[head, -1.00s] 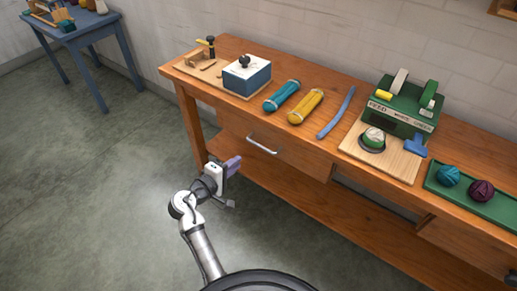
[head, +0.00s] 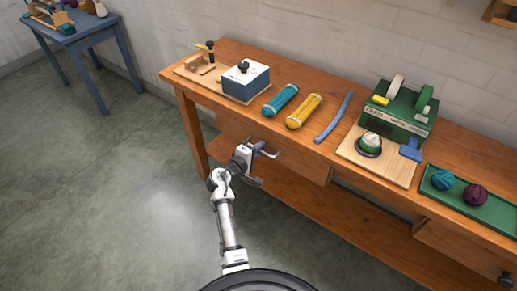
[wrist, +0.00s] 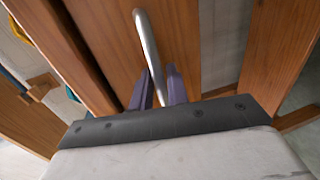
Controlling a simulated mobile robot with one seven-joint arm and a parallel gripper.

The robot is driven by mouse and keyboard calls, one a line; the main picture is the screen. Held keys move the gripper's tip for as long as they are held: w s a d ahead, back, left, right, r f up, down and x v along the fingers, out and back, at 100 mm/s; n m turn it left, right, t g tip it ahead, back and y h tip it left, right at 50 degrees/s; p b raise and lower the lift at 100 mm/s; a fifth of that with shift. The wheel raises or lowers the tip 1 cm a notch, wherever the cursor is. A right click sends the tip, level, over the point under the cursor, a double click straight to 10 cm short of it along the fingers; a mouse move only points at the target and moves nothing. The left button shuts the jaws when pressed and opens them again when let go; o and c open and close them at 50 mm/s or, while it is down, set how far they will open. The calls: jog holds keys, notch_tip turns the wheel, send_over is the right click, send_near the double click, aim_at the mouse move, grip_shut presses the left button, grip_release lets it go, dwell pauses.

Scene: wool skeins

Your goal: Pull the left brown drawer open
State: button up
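The left brown drawer (head: 305,162) sits under the bench top, and its front looks flush, so it appears shut. Its silver bar handle (head: 273,155) is partly covered by my gripper in the head view. My gripper (head: 260,147) is at the left part of the handle. In the wrist view, the handle (wrist: 147,40) runs down between the two purple fingers of my gripper (wrist: 159,85). The fingers stand apart, with a small gap beside the bar, and do not look closed on it.
The wooden bench (head: 330,165) carries a blue-and-white box (head: 246,80), teal (head: 281,99) and yellow (head: 304,111) skeins, a blue strip (head: 335,117), a green machine (head: 398,112) and a green tray (head: 450,198). A lower shelf (head: 320,215) lies below. The floor in front is clear.

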grip_shut()
jog(key=f+v, duration=0.2)
jog(key=v, duration=0.9)
jog(key=f+p+v, duration=0.1)
jog(key=f+v, duration=0.1)
jog(key=v, duration=0.9)
jog(key=shift+s+a+f, duration=0.2)
jog(key=shift+s+f, duration=0.15)
grip_release()
